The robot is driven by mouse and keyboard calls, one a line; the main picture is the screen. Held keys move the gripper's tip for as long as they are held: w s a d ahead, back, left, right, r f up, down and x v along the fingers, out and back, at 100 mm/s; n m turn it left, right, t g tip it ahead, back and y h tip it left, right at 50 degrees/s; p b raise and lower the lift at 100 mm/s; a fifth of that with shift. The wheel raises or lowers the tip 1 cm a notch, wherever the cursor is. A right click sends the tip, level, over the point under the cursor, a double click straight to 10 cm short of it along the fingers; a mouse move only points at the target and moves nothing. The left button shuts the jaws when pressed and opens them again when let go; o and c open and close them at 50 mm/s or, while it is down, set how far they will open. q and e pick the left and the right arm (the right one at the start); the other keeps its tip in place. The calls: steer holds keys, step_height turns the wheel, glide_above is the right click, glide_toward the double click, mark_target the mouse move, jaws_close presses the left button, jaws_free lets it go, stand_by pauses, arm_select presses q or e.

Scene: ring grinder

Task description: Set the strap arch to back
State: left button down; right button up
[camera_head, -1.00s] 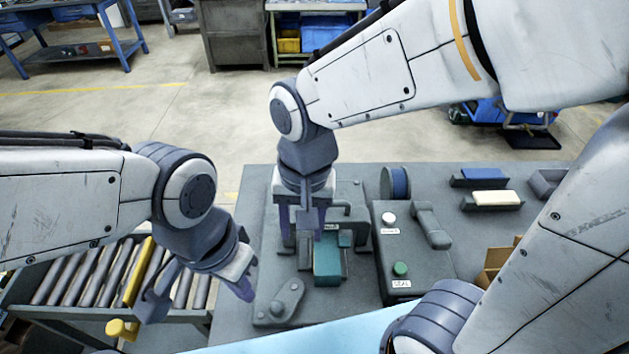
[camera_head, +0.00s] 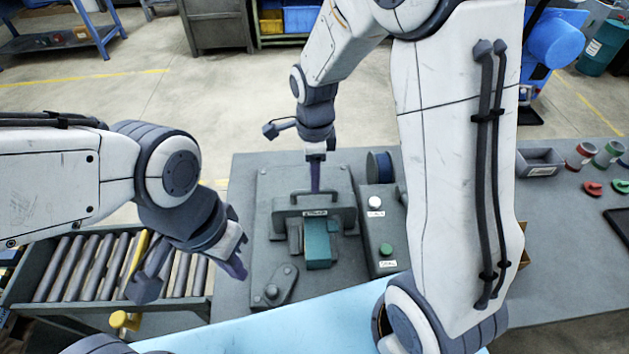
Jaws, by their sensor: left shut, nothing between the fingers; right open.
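The strap arch (camera_head: 343,212) is a grey frame with a top bar and a small label. It stands across a grey base plate (camera_head: 268,190) on the bench, behind a teal block (camera_head: 318,252). My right gripper (camera_head: 316,187) points down just behind the arch's top bar. It is seen edge-on, so the gap between its fingers is hidden; whether it touches the bar I cannot tell.
A control box with a white button (camera_head: 375,203) and a green button (camera_head: 386,250) stands right of the arch. A grey lever (camera_head: 279,287) lies in front. The roller conveyor (camera_head: 75,270) is at left. My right arm hides part of the bench.

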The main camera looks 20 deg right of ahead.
mark_target(314, 209)
steer(key=shift+f, duration=2)
jaws_close()
